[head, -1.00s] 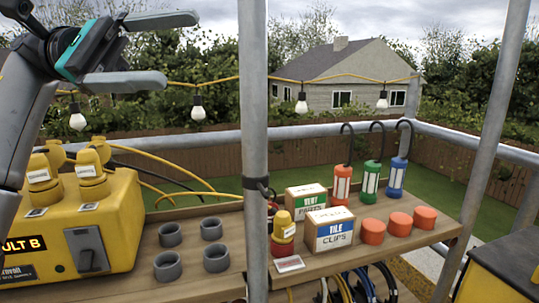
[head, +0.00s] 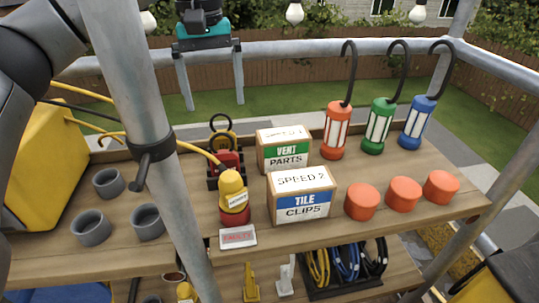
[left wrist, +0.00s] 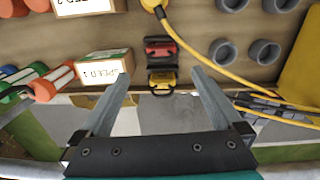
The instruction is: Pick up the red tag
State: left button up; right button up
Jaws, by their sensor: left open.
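The red tag (head: 230,163) sits in a dark holder on the wooden shelf, behind the yellow plug and left of the vent parts box. A similar yellow piece with a dark loop (head: 222,135) stands just behind it. In the left wrist view the red tag (left wrist: 160,48) lies beyond the yellow piece (left wrist: 163,80). My left gripper (head: 211,105) is open and empty, pointing down beyond the shelf's back edge, above and behind the tag. Its fingertips (left wrist: 161,75) show apart, with the yellow piece between them in the picture. My right gripper is not in view.
A yellow plug on a red base (head: 233,195) with a cable stands in front of the tag. Vent parts (head: 284,150) and tile clips (head: 301,195) boxes are to the right. Grey cups (head: 108,183) sit left. A vertical pole (head: 150,120) and rail (head: 300,47) are close by.

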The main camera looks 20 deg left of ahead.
aim_at(223, 151)
pick_arm(q)
jog(key=shift+w+f, duration=0.15)
jog(key=shift+f, duration=0.4)
notch_tip(223, 151, down, 8)
jog(key=b, duration=0.3)
jog(key=shift+f+b, duration=0.15)
jog(key=shift+b, duration=0.15)
jog(key=shift+f+b, duration=1.35)
jog(key=shift+f, duration=1.8)
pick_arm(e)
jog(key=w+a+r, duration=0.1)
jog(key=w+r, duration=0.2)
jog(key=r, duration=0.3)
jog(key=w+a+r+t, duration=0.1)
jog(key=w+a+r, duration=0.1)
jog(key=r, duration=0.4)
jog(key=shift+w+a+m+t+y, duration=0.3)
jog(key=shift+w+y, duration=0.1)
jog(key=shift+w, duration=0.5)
pick_arm(q)
jog(key=shift+c, duration=0.2)
jog(key=c, duration=1.3)
jog(key=shift+r, duration=0.2)
